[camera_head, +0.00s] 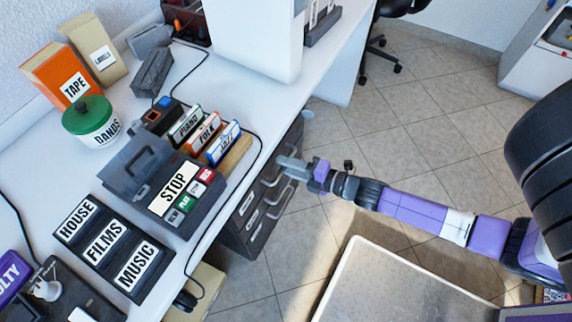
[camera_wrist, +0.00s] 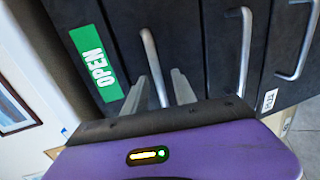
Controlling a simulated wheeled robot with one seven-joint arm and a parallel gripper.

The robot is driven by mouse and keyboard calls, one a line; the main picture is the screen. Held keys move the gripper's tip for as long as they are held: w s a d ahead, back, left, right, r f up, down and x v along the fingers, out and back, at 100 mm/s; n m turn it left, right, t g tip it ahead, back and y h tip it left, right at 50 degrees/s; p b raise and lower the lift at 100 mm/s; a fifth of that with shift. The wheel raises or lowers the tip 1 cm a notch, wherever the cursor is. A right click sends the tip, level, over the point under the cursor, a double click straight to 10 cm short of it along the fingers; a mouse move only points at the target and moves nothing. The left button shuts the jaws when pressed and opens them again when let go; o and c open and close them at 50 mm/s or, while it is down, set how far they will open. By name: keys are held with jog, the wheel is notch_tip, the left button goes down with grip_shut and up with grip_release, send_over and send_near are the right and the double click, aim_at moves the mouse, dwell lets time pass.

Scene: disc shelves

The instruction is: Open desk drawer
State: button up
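The dark grey desk drawer unit (camera_head: 262,215) stands under the desk, with several metal bar handles on its front. In the wrist view, the drawer front at the left carries a green "OPEN" label (camera_wrist: 95,63) and a vertical-looking bar handle (camera_wrist: 152,65). My gripper (camera_head: 285,166) is at the upper part of the drawer front. Its fingers (camera_wrist: 160,88) are apart, one on each side of that handle, with gaps visible. Whether the fingertips touch the drawer front cannot be told. The drawer fronts look shut.
Two more handles, one on the neighbouring drawer front (camera_wrist: 245,50), show to the right in the wrist view. The white desk (camera_head: 265,105) above holds a cassette player (camera_head: 175,190) and boxes. A light-topped table (camera_head: 400,285) stands below my arm. Tiled floor is free beyond.

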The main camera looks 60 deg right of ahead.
jog(key=shift+w, duration=0.25)
grip_shut()
jog(key=shift+f, duration=0.1)
dwell(1.2)
